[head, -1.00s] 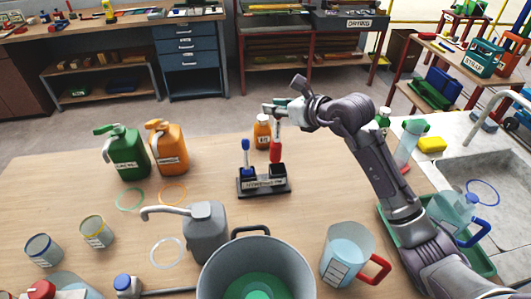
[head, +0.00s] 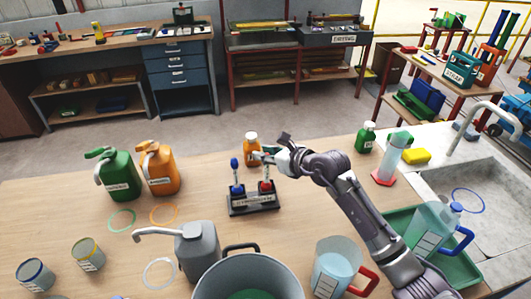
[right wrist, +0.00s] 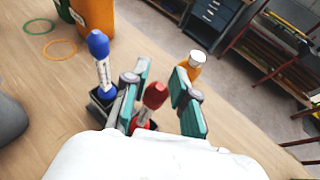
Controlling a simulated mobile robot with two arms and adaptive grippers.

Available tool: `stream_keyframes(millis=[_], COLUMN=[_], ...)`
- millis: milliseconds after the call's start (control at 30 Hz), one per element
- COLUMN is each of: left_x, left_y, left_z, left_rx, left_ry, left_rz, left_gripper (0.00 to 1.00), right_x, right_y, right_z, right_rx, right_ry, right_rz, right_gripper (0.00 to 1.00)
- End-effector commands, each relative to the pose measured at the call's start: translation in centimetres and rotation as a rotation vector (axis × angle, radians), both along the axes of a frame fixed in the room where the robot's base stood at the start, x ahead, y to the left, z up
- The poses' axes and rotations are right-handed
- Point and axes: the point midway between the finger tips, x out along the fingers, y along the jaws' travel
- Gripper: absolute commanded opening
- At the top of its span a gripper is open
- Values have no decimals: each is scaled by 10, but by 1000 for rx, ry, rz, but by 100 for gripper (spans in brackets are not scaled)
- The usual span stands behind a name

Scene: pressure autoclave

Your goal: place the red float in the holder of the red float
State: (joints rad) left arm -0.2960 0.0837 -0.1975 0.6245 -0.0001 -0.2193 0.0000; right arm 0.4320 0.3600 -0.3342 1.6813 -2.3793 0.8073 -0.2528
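The red float (head: 267,186) stands in the right-hand slot of the black labelled holder (head: 252,206). A blue float (head: 236,166) stands in the slot on its left. My right gripper (head: 263,157) is at the top of the red float. In the right wrist view the red float (right wrist: 154,96) stands between the two green-padded fingers (right wrist: 162,82), with gaps on both sides, so the gripper is open around it. The blue float (right wrist: 98,45) is left of the fingers there. The red float's lower end is partly hidden by the wrist. My left gripper is not in view.
An orange bottle (head: 251,145) stands just behind the holder. A grey can (head: 198,250) and a large pot (head: 248,275) are in front. A jug with a red handle (head: 336,268) stands front right.

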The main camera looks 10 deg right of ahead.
Motion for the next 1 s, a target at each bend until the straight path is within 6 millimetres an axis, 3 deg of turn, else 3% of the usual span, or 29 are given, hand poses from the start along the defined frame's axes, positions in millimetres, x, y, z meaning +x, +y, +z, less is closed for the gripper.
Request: stream_keyframes(millis=[33, 133, 533, 1000], left_x=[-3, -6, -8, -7], left_y=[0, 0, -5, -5], left_z=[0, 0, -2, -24], left_rx=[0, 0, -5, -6], left_ry=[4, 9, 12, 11], left_rz=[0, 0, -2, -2], left_gripper=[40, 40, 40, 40], right_x=[0, 0, -5, -76], right_y=[0, 0, -5, -52], right_z=[0, 0, 3, 37], right_rx=[-1, -1, -1, -4], right_ry=[1, 1, 0, 0], right_rz=[0, 0, -2, -1], right_gripper=[37, 51, 51, 51])
